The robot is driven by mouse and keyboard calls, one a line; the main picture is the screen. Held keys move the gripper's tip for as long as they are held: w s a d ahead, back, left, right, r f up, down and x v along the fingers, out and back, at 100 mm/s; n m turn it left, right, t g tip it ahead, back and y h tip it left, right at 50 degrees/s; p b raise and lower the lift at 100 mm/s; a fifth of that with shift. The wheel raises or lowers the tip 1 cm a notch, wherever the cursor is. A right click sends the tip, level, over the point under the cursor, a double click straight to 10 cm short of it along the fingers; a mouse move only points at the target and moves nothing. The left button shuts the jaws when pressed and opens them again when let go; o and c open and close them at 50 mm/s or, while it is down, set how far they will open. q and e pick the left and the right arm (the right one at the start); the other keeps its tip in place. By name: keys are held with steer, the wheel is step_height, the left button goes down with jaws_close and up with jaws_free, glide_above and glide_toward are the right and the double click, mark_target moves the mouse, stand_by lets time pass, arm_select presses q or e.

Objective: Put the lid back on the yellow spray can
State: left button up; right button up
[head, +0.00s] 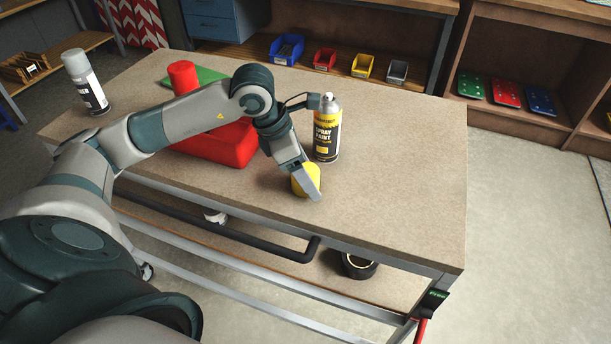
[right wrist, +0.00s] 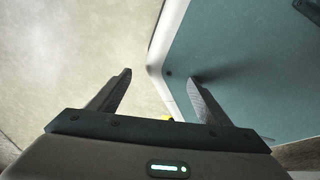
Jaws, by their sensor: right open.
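The yellow spray can (head: 327,128) stands upright on the workbench (head: 400,180), its white nozzle bare on top. The yellow lid (head: 299,182) is at the near side of the can, apart from it, low at the bench top. My left gripper (head: 308,182) reaches down over the lid, with one finger in front of it. The other finger is hidden, so I cannot tell whether it grips the lid. My right gripper (right wrist: 157,90) shows only in the right wrist view, its two fingers wide apart with nothing between them.
A white can with a grey cap (head: 85,82) stands at the bench's left. The bench's right part is clear. Small bins (head: 287,48) sit on a shelf behind.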

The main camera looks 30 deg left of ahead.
mark_target(313, 169)
arm_select(q)
steer(key=c, duration=0.9)
arm_select(e)
steer(key=shift+s, duration=0.25)
arm_select(q)
steer(key=shift+r, duration=0.1)
arm_select(e)
steer(key=shift+f, duration=0.1)
